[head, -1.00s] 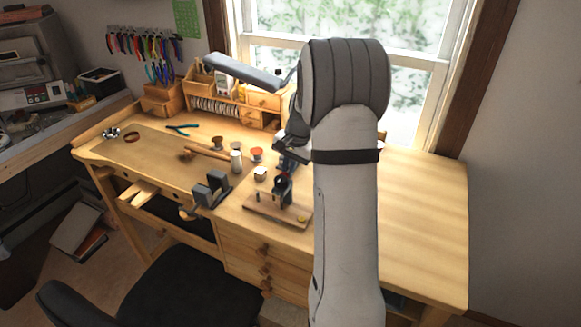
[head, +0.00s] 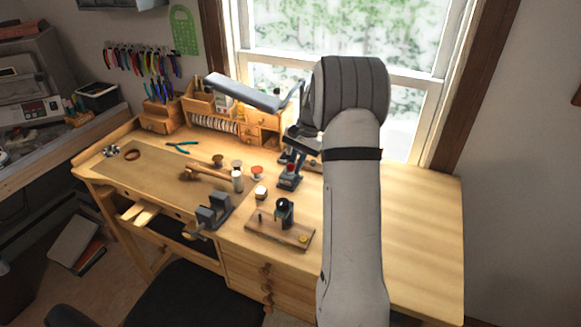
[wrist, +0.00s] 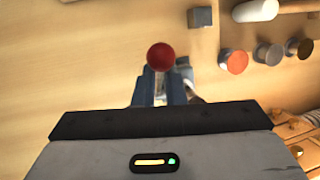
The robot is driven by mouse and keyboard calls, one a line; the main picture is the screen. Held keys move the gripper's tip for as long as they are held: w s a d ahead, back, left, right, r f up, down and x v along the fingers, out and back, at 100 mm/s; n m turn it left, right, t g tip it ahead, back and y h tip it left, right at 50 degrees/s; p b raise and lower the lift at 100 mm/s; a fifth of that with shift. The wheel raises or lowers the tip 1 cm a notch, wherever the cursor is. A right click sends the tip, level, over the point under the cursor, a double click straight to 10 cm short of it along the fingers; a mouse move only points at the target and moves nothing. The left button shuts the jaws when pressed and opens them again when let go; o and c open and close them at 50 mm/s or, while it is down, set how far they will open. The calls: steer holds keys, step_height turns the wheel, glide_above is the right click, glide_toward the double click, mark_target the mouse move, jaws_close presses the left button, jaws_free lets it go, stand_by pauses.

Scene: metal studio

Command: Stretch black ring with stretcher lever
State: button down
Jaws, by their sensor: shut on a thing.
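My gripper (head: 298,150) is at the lever, just behind the red knob. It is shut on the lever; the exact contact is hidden. In the wrist view, blue-grey parts show beyond the dark gripper body, below the knob. A dark upright holder (head: 284,211) stands on a wooden board nearer the front. I cannot pick out the black ring clearly.
A wooden board (head: 265,231) lies in front of the stretcher. The right bench top (head: 420,215) is clear.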

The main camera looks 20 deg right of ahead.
steer(key=shift+w+d+r, duration=0.2)
steer(key=shift+w+d, duration=0.15)
steer(key=shift+f, duration=0.1)
steer(key=c, duration=1.6)
jaws_free()
steer(key=shift+w+f, duration=0.15)
steer(key=shift+w, duration=0.05)
steer(key=shift+o, duration=0.3)
steer(key=shift+s, duration=0.2)
steer(key=shift+w+d+r, duration=0.1)
steer(key=shift+r, duration=0.2)
steer(key=b+v, duration=0.1)
steer(key=v, duration=0.6)
steer(key=shift+r, duration=0.2)
